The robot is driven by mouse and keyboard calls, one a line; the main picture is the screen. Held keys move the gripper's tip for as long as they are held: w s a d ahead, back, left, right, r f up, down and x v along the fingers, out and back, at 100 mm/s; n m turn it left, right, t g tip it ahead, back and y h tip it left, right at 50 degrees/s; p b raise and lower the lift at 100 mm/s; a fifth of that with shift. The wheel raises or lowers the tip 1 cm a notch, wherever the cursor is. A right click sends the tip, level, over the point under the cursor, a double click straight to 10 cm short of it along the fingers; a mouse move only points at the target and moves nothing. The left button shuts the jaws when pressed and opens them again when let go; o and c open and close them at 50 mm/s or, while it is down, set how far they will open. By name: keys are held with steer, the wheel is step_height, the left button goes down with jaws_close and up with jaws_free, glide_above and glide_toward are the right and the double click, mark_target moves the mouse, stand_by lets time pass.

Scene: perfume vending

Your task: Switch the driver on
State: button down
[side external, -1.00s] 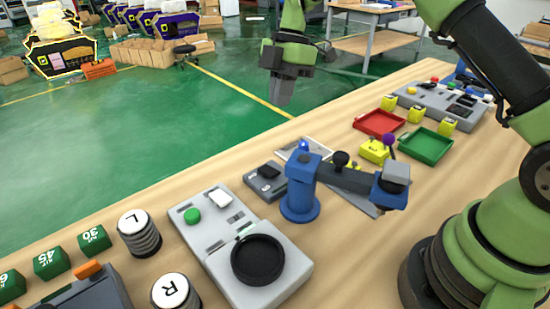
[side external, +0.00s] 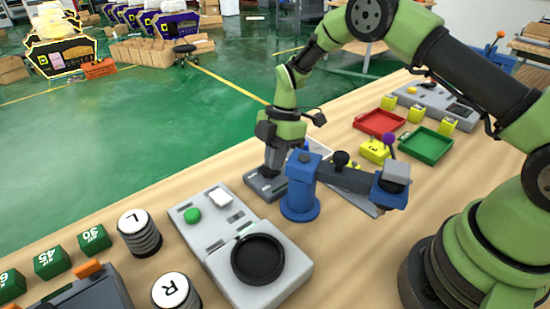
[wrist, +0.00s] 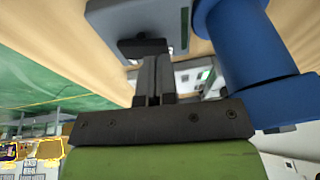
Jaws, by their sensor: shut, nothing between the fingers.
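A small grey switch box (side external: 258,189) lies on the table beside the blue post of a jointed blue and dark arm device (side external: 300,195). In the wrist view the box (wrist: 108,18) carries a black rocker (wrist: 140,47), and the blue post (wrist: 240,40) rises to its right. My gripper (side external: 270,173) points down over the box, its fingers shut and empty. In the wrist view my fingertips (wrist: 153,60) are at the rocker's edge; I cannot tell whether they touch it. In the side view my gripper hides most of the rocker. Which part is the driver is not labelled.
A grey panel (side external: 215,235) with a green button and black dish stands in front. Weights marked L (side external: 138,235) and R (side external: 175,292) are at the left. Red (side external: 380,122) and green (side external: 426,143) trays lie behind. The blue post stands close beside my gripper.

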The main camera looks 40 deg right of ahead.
steer(key=shift+f, duration=0.15)
steer(key=shift+s+f, duration=0.8)
stand_by(1.1)
steer(key=shift+w+r, duration=0.2)
steer(key=shift+w, duration=0.7)
steer(key=shift+a+r, duration=0.1)
steer(key=shift+r, duration=0.3)
steer(key=s+d+r, duration=0.1)
steer(key=s+r, duration=0.1)
steer(key=r, duration=0.4)
steer(key=s+d+r, duration=0.1)
steer(key=d+r, duration=0.1)
steer(key=r, duration=0.4)
steer(key=shift+s+r, duration=0.35)
steer(key=shift+r, duration=0.05)
